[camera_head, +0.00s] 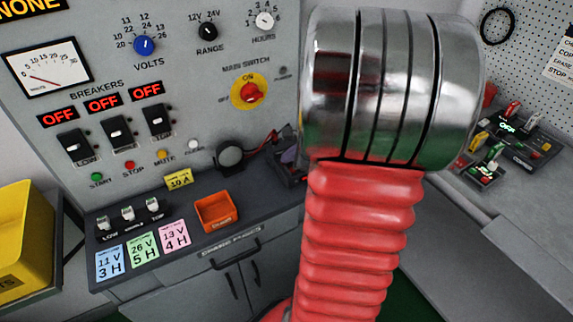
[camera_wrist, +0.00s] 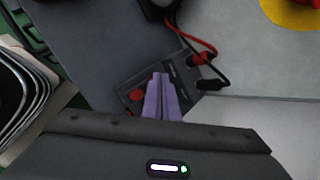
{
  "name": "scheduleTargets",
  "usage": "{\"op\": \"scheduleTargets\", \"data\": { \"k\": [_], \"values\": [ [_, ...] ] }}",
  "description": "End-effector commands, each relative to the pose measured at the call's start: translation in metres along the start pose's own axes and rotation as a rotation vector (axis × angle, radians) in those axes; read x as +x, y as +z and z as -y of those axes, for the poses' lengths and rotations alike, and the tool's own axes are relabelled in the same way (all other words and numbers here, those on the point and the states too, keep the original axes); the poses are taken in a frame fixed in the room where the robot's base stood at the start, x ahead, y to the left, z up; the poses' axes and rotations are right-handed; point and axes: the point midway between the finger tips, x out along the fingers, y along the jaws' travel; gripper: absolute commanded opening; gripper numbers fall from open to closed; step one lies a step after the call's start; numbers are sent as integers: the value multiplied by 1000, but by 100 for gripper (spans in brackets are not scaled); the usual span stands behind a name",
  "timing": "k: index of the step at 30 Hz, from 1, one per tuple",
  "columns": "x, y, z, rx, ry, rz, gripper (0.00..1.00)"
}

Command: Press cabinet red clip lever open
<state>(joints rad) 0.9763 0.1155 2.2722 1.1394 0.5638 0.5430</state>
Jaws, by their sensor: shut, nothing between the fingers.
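My gripper (camera_wrist: 163,80) has two purple fingers, shut with nothing between them. In the wrist view its tips lie over a small dark terminal block (camera_wrist: 128,73) on the cabinet's grey top. A round red part (camera_wrist: 137,94) shows on the block, just left of the fingers. A sliver of red shows at the fingertips; I cannot tell if it is the clip lever or whether the fingers touch it. A red lead (camera_wrist: 185,38) and a black lead end at the block's right side.
The cabinet's upright panel (camera_head: 200,60) carries breakers, knobs and a red main switch (camera_head: 250,92). A round black part (camera_head: 230,155) and an orange tray (camera_head: 216,212) stand left of the block. A yellow bin (camera_head: 25,235) is at far left.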

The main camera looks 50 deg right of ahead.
Motion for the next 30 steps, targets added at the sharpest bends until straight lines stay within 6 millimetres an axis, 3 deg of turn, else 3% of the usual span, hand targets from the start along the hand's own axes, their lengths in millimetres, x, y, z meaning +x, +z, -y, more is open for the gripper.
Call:
{"op": "scheduleTargets", "data": {
  "k": [30],
  "values": [
    [7,-7,-7,2,4,-4,0]
  ]
}}
